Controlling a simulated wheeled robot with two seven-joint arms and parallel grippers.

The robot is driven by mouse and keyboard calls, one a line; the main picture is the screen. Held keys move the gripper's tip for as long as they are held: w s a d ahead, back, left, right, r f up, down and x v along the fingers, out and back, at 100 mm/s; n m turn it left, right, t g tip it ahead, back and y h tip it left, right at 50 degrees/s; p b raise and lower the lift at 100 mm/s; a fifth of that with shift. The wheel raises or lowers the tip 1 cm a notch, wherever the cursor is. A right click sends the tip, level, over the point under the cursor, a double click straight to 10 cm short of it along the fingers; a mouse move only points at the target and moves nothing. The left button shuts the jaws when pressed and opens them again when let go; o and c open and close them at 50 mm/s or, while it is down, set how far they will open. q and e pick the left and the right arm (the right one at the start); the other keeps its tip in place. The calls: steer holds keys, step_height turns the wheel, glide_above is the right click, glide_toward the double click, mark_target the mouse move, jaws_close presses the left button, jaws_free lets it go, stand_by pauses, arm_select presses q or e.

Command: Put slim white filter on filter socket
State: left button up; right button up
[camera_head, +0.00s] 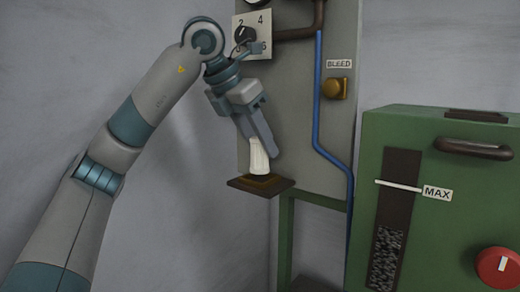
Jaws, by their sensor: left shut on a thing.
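The slim white filter (259,157) is a small pale, ribbed piece, roughly upright. My left gripper (263,144) points down and is shut on its upper part. The filter socket (262,185) looks like a dark brown square plate with a yellowish centre, jutting out below the grey panel. The filter's lower end is right over the middle of this plate. I cannot tell whether it touches the socket or hovers just above it. My right gripper is not in view.
The grey panel (290,110) carries a numbered dial (245,35), a brass knob (335,88) under a BLEED label and a blue pipe (318,100). A green cabinet (455,200) with a handle, MAX gauge and red knob (498,267) stands right. Free air lies below the socket's left.

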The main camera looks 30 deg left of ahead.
arm_select(q)
step_height(320, 180, down, 2)
steer(key=shift+a+f, duration=0.1)
steer(key=shift+a, duration=0.05)
steer(key=shift+f, duration=0.1)
steer(key=o, duration=1.1)
steer(key=shift+c, duration=0.2)
steer(key=shift+r, duration=0.25)
steer(key=shift+s+r, duration=0.25)
steer(key=shift+r, duration=0.05)
steer(key=b+v, duration=0.1)
steer(key=v, duration=1)
steer(key=shift+b, duration=0.35)
